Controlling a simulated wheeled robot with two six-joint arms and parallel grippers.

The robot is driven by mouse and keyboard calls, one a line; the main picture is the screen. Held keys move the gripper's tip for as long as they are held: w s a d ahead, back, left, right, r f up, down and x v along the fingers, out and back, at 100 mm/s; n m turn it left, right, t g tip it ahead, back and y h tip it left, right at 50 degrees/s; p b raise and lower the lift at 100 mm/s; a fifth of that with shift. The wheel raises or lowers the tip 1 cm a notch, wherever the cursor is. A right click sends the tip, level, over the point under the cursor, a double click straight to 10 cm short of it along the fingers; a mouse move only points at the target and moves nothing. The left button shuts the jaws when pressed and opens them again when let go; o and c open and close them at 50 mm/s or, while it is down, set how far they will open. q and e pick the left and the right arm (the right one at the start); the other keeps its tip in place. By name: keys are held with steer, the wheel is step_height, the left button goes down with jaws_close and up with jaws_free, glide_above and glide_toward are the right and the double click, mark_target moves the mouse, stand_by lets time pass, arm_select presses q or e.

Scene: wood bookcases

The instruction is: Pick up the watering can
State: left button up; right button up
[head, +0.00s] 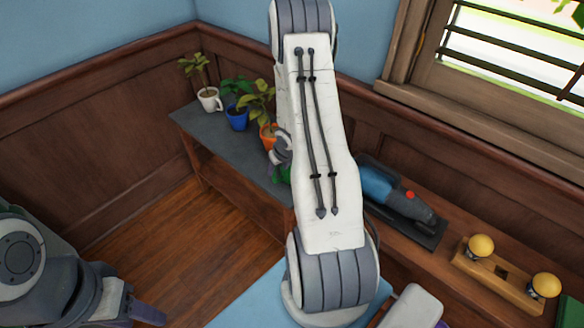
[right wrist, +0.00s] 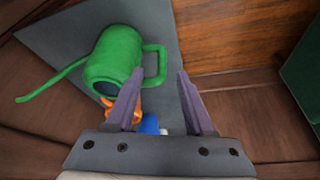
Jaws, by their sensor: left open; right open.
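The green watering can (right wrist: 112,55) lies in the right wrist view on a dark grey shelf top, with its long spout to the left and its loop handle (right wrist: 162,65) to the right. In the head view only a bit of green (head: 283,176) shows beside my right arm, which hides the rest. My right gripper (right wrist: 160,82) is open, its two purple fingers pointing at the can. The handle appears between the fingertips; I cannot tell how far apart in depth they are. My left gripper (head: 150,314) is at the lower left, open, far from the can.
White (head: 209,99), blue (head: 237,117) and orange (head: 267,133) potted plants stand on the grey shelf (head: 215,134), behind the can. A blue and black handheld tool (head: 392,192) and a wooden block with yellow knobs (head: 497,275) are on the right-hand shelf. Wood floor (head: 150,250) is clear.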

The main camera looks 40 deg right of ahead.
mark_target(274, 177)
steer(key=b+x, duration=0.1)
steer(key=x, duration=0.7)
steer(key=shift+w+a+f, duration=0.15)
steer(key=shift+w+f, duration=0.1)
steer(key=shift+f, duration=0.05)
jaws_close()
stand_by(1.1)
